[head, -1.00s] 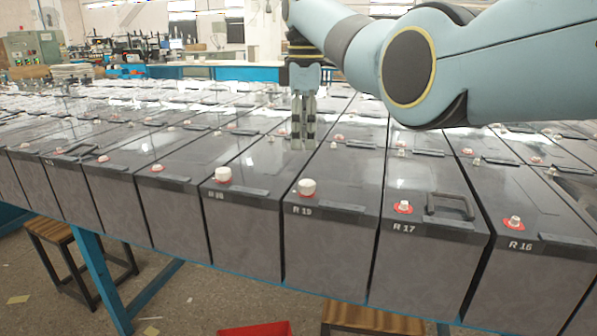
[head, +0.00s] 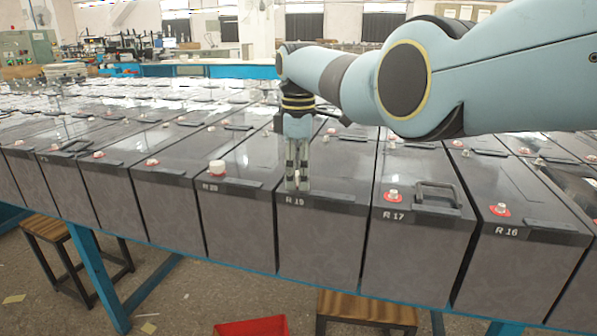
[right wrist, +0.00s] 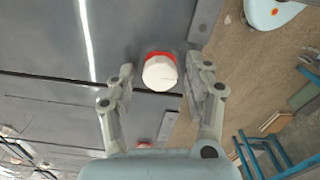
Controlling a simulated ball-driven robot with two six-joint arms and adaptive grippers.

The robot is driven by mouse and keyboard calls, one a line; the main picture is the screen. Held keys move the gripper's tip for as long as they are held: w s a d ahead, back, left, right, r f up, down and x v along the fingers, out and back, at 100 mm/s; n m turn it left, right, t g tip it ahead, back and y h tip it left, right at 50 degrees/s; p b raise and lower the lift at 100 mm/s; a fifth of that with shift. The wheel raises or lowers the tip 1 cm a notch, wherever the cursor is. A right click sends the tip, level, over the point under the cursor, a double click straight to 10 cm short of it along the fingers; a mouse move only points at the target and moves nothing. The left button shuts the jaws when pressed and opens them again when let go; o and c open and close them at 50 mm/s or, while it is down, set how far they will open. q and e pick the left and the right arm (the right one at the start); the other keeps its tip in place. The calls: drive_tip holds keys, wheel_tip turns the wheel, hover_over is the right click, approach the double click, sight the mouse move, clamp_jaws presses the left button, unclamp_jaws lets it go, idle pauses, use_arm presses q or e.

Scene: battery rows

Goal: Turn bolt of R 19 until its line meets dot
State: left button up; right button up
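Battery R 19 (head: 318,240) stands in the front row, its label showing on the front edge. My right gripper (head: 297,184) points down over its front left corner, where the bolt is hidden in the head view. In the right wrist view, the white round bolt cap (right wrist: 160,74) sits on a red ring, between and a little beyond the two fingertips. A faint line shows on the cap; I cannot make out a dot. The right gripper is open, with gaps on both sides of the cap. My left gripper is not in view.
Battery R 20 (head: 240,222) with a white cap (head: 217,167) stands to the left. R 17 (head: 415,240), with a raised handle (head: 437,195), and R 16 (head: 520,265) stand to the right. A red bin (head: 252,327) and a wooden stool (head: 367,307) are below the front edge.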

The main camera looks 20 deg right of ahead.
drive_tip(key=c, duration=0.9)
clamp_jaws()
drive_tip(key=shift+m+p, duration=0.55)
drive_tip(key=shift+m, duration=0.95)
drive_tip(key=m, duration=0.4)
drive_tip(key=shift+p, duration=0.4)
drive_tip(key=m, duration=0.5)
drive_tip(key=shift+m, duration=0.4)
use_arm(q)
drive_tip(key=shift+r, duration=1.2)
use_arm(e)
drive_tip(key=shift+m, duration=2.3)
